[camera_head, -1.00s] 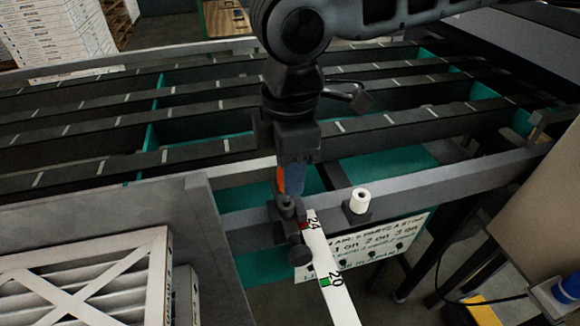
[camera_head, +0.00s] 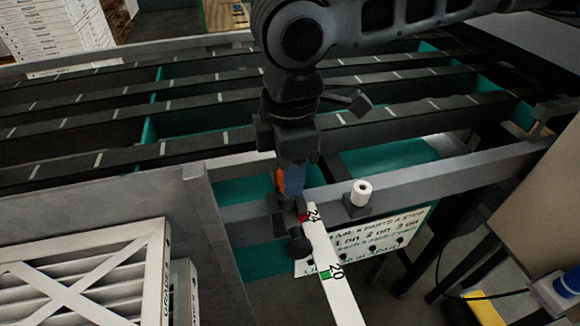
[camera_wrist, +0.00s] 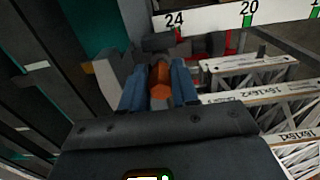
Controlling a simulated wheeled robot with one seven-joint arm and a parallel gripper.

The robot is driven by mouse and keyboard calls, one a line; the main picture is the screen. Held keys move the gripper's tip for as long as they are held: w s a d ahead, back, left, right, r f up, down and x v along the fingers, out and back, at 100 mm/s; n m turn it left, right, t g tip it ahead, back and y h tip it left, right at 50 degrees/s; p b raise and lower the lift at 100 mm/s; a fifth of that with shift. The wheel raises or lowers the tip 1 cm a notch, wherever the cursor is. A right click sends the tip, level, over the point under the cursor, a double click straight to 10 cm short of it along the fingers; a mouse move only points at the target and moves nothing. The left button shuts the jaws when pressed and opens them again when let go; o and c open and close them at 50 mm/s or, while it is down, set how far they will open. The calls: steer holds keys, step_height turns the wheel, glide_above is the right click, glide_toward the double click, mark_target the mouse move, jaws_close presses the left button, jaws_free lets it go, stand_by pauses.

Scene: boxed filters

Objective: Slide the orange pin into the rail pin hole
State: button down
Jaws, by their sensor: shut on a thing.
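My gripper (camera_head: 291,190) points down at the near rail (camera_head: 420,172) and is shut on the orange pin (camera_head: 279,184). In the wrist view, the pin (camera_wrist: 159,82) shows as an orange end between two blue fingers (camera_wrist: 182,84). The fingers are right above a dark fitting (camera_head: 281,208) on the rail, beside the numbered white ruler (camera_head: 325,262). The pin hole is hidden under the fingers, and I cannot tell whether the pin's lower end is in it.
A white roller (camera_head: 361,190) stands on the rail to the right. A grey panel (camera_head: 110,212) and white-framed filters (camera_head: 85,275) are at the lower left. A lettered sign (camera_head: 380,240) hangs below the rail. Slatted dark rails lie behind the gripper.

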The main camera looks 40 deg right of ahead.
steer(key=shift+f+b, duration=0.3)
steer(key=shift+f, duration=0.45)
steer(key=c, duration=0.8)
jaws_free()
steer(key=shift+r, duration=3.95)
steer(key=shift+s, duration=0.1)
